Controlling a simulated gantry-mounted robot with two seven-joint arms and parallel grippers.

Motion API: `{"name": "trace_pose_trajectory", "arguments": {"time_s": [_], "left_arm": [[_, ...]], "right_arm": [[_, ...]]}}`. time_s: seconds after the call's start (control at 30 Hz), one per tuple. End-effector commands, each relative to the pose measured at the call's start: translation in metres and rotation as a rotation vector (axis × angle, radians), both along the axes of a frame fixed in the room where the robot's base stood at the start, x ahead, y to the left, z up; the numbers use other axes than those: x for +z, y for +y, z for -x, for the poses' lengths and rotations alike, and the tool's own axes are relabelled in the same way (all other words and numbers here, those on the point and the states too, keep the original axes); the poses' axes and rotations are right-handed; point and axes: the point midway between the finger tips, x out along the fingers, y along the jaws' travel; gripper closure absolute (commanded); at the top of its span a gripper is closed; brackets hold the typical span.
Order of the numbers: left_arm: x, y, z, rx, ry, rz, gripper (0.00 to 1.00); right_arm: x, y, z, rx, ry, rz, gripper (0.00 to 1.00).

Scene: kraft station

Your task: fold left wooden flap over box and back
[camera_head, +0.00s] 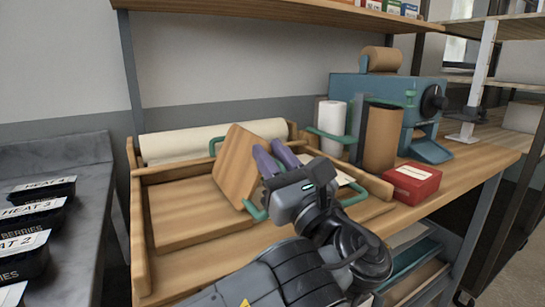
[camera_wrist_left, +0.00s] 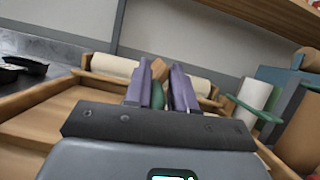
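The left wooden flap (camera_head: 237,167) stands raised and tilted over the wooden box, with green handles at its edges. The box (camera_head: 141,235) sits on the wooden table, its left section showing a bare wooden panel. My left gripper (camera_head: 278,156) is at the flap's right side, its purple fingers apart. In the left wrist view the fingers (camera_wrist_left: 162,88) have a gap, with the flap's edge (camera_wrist_left: 159,68) and a green part seen between or beyond them. I cannot tell if they touch the flap. The gripper hides part of the box's right section. My right gripper is out of view.
A paper roll (camera_head: 190,143) lies along the back of the box. A blue machine (camera_head: 345,88), a white roll (camera_head: 331,126), a brown roll (camera_head: 381,140) and a red box (camera_head: 412,184) stand to the right. Black labelled trays (camera_head: 40,188) sit on the left counter.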

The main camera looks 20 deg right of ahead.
Motion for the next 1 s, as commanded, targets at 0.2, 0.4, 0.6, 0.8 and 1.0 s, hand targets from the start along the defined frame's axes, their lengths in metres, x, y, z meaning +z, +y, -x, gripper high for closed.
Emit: {"name": "trace_pose_trajectory", "arguments": {"time_s": [0.2,0.4,0.6,0.8,1.0], "left_arm": [[-0.001,0.0,0.0,0.002,0.001,-0.001,1.0],[-0.002,0.001,-0.001,0.002,0.001,-0.001,1.0],[0.0,0.005,-0.001,0.003,0.001,-0.002,1.0],[0.005,0.018,0.0,0.005,0.002,-0.001,1.0],[0.009,0.035,0.002,0.004,0.002,-0.002,1.0]], "right_arm": [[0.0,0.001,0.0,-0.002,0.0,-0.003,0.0],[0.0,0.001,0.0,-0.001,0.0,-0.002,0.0],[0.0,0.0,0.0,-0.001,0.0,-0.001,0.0],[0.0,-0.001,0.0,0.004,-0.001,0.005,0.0],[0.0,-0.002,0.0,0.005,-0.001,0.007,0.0]]}}
